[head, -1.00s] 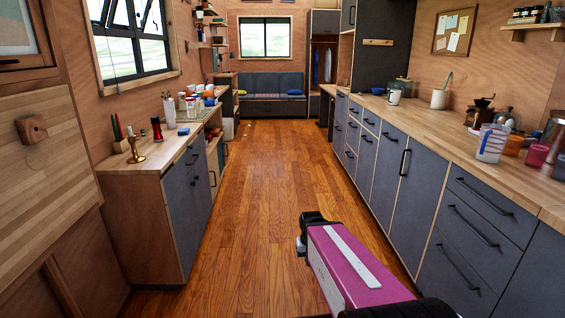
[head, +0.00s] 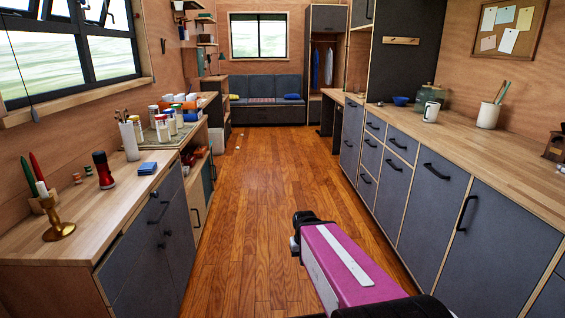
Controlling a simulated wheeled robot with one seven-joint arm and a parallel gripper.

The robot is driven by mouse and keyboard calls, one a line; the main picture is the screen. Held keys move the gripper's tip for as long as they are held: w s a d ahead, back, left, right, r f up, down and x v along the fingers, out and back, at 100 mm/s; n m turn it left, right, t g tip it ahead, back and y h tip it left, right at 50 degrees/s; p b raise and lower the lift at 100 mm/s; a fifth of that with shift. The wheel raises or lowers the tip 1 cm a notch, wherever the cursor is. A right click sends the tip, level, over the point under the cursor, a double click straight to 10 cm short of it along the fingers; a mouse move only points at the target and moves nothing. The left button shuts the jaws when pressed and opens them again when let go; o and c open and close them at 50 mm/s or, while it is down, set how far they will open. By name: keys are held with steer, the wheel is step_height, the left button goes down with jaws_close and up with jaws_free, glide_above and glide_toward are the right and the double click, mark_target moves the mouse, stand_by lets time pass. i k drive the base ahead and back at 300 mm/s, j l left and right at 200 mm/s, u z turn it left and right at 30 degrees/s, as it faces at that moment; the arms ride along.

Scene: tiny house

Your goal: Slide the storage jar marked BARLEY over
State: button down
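Several storage jars with pale lids stand in a group on a tray (head: 158,144) on the left counter. One jar (head: 162,129) is at the front of the group, and another (head: 137,128) stands beside it to the left. Their labels are too small to read, so I cannot tell which is marked BARLEY. My arm, with a magenta link, reaches in from the bottom of the view. My gripper (head: 300,232) seems to be at its dark far end, low over the floor and well away from the jars. Its fingers cannot be made out.
The wooden floor (head: 255,180) between the counters is clear. A white mug (head: 431,112) stands on the right counter (head: 510,165).

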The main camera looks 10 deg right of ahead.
mark_target(422, 97)
steer(key=i, duration=0.9)
steer(key=i+j+z, duration=0.15)
steer(key=i, duration=0.75)
